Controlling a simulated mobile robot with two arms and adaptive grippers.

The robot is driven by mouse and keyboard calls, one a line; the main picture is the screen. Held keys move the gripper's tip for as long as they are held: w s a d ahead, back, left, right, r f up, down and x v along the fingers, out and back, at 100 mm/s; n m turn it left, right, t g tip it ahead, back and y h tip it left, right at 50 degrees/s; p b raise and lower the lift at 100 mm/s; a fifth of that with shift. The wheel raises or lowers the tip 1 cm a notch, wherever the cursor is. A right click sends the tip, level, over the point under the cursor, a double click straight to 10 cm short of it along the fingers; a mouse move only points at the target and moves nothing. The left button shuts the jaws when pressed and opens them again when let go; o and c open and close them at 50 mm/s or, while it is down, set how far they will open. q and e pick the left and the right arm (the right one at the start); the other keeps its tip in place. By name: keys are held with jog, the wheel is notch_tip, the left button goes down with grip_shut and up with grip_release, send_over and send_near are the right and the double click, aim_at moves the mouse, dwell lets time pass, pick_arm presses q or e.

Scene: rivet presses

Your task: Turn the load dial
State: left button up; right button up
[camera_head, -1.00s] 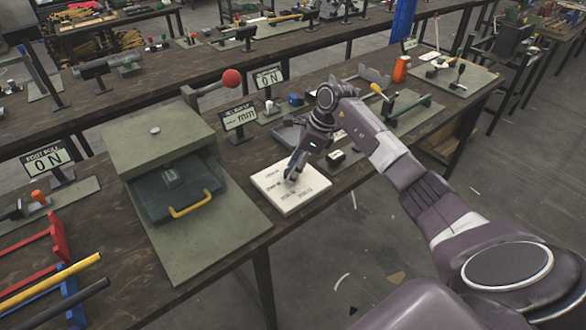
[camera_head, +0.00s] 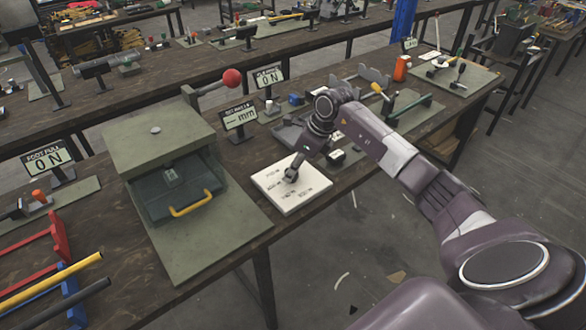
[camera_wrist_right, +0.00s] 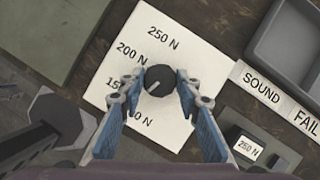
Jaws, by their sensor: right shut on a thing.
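The load dial (camera_wrist_right: 158,79) is a dark round knob with a light pointer line, on a white plate (camera_wrist_right: 188,52). The plate is printed with 250 N, 200 N, 150 N and a partly hidden label. In the head view, the plate (camera_head: 316,188) lies near the front edge of the bench. My right gripper (camera_wrist_right: 158,88) is shut on the dial, one blue-padded finger on each side. From the head, the right gripper (camera_head: 291,176) shows small above the plate. The pointer line seems to slant toward the lower left; its exact reading is unclear. My left gripper is out of view.
A green press with a yellow handle (camera_head: 191,203) stands left of the plate. A red-knobbed lever (camera_head: 231,78) and display signs (camera_head: 239,117) are behind. A small block reading 250 N (camera_wrist_right: 247,147) and a grey tray (camera_wrist_right: 288,48) lie right of the plate.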

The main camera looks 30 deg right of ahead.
jog(key=m+h, duration=0.1)
jog(key=m, duration=0.2)
jog(key=shift+m+t, duration=0.4)
jog(key=m+h+b, duration=0.1)
jog(key=m, duration=0.2)
jog(key=shift+a+m+h, duration=0.15)
jog(key=shift+m+h, duration=0.15)
jog(key=m+h+b, duration=0.1)
jog(key=m, duration=0.1)
jog(key=m+h+b, duration=0.1)
jog(key=m, duration=0.2)
jog(key=shift+a, duration=0.15)
jog(key=shift+w+m+g+h+b, duration=0.1)
jog(key=shift+m+g+h+b, duration=0.3)
jog(key=shift+m, duration=0.65)
jog(key=shift+m+g+h+b, duration=0.25)
jog(key=shift+m+b, duration=0.2)
jog(key=shift+m, duration=0.6)
jog(key=o, duration=1.1)
jog(key=shift+a, duration=0.1)
jog(key=v, duration=1.2)
jog(key=shift+w+r, duration=0.1)
